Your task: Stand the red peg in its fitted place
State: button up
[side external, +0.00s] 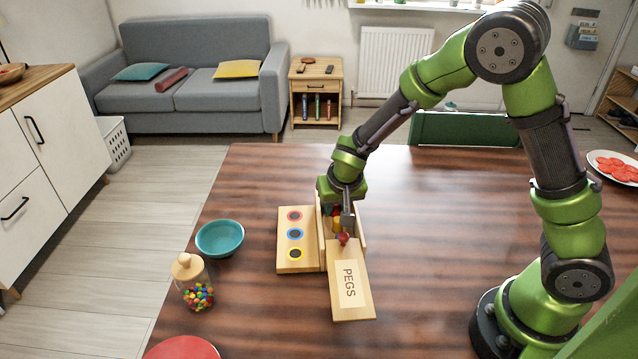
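A wooden board (285,262) on the table has three holes in a row, ringed red (294,216), blue (295,234) and yellow (295,254). No peg shows in these holes. To its right is a wooden box (321,246) whose flap marked PEGS (349,284) lies folded out toward the front. Yellow and other coloured pieces (337,225) show inside the box, partly hidden by my gripper.
A teal bowl (220,239) and a lidded jar of coloured sweets (194,284) stand left of the board. A red plate (181,349) is at the front edge. The table right of the box is clear.

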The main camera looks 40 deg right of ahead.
jog(key=shift+c, duration=0.2)
grip_shut()
